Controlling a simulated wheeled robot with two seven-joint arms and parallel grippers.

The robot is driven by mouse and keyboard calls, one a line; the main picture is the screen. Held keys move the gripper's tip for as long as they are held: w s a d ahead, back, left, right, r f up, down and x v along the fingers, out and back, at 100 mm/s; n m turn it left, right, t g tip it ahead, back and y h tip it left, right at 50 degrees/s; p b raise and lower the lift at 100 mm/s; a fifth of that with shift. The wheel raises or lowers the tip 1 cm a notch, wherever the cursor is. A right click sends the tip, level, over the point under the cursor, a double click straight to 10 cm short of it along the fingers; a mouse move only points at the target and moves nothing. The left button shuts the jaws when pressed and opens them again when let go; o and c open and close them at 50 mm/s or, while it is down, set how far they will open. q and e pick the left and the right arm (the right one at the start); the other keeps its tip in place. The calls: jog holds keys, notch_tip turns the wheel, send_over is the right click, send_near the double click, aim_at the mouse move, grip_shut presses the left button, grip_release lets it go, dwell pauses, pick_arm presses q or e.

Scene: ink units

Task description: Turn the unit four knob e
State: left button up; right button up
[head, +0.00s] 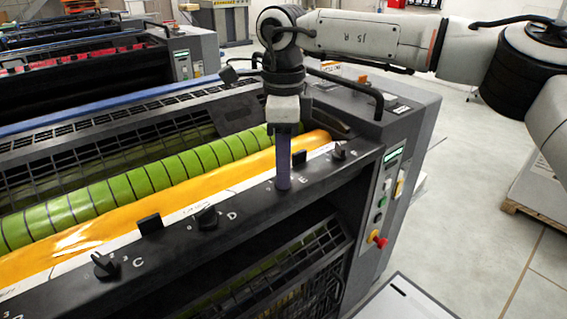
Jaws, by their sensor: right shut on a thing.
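My right gripper (283,184) points straight down onto the black front rail of the unit. Its fingers are shut on knob e, just left of the printed letter E. The fingers hide the knob, so I cannot tell which way it is turned. Knob d (208,217) and knob c (104,265) are black and sit farther left along the same rail, each beside its letter. My left gripper is out of view.
Another black knob (340,151) stands right of the gripper. Black blocks (150,224) rise behind the rail, before the yellow roller (110,233) and green striped roller (150,183). A control panel with a red button (378,239) is at the right end.

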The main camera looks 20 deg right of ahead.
jog(key=m, duration=0.3)
jog(key=shift+m, duration=2.1)
jog(key=o, duration=1)
jog(key=shift+o, duration=0.2)
notch_tip(320, 180, up, 10)
jog(key=shift+r, duration=0.2)
